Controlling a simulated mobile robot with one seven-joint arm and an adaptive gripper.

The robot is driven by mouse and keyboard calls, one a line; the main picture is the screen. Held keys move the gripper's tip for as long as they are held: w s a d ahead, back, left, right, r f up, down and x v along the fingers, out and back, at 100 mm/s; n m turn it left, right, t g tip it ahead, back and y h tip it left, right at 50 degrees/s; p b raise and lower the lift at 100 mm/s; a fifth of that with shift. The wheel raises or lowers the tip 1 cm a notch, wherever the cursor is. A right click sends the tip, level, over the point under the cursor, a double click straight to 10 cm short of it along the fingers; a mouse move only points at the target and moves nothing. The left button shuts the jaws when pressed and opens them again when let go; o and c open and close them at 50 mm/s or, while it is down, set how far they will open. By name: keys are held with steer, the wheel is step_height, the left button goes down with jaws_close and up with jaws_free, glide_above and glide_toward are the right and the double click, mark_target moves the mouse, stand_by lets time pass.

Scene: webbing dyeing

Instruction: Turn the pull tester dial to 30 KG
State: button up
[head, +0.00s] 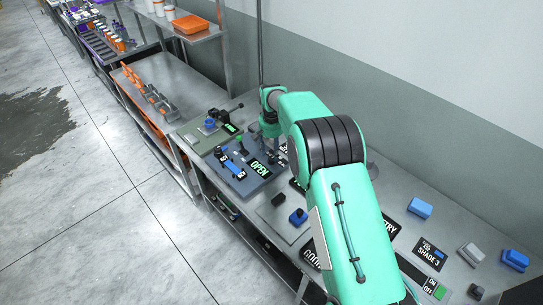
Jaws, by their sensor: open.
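No dial marked in KG can be made out in the head view, so I cannot tell which device is the pull tester. A blue-grey panel (236,182) carries a blue clamp-like part (232,168), a small lever and a green "OPEN" display (259,168). Behind it, a greenish panel (199,140) has dark and blue parts and a small green display (230,128), too small to read. My gripper (271,142) points down near the wall, just behind the "OPEN" panel. It is open; its fingertips are small and partly hidden. My teal arm covers much of the bench behind it.
A flat plate with a blue knob (298,217) lies in front. Blue blocks (419,208), a grey block (471,254) and a "SHADE 3" sign (429,254) lie to the right. Beyond stands a shelf with an orange tray (190,25). The floor at left is clear.

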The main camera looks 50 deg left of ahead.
mark_target(272, 158)
step_height(272, 158, up, 8)
stand_by(0.4)
steer(key=shift+r, duration=0.1)
stand_by(0.5)
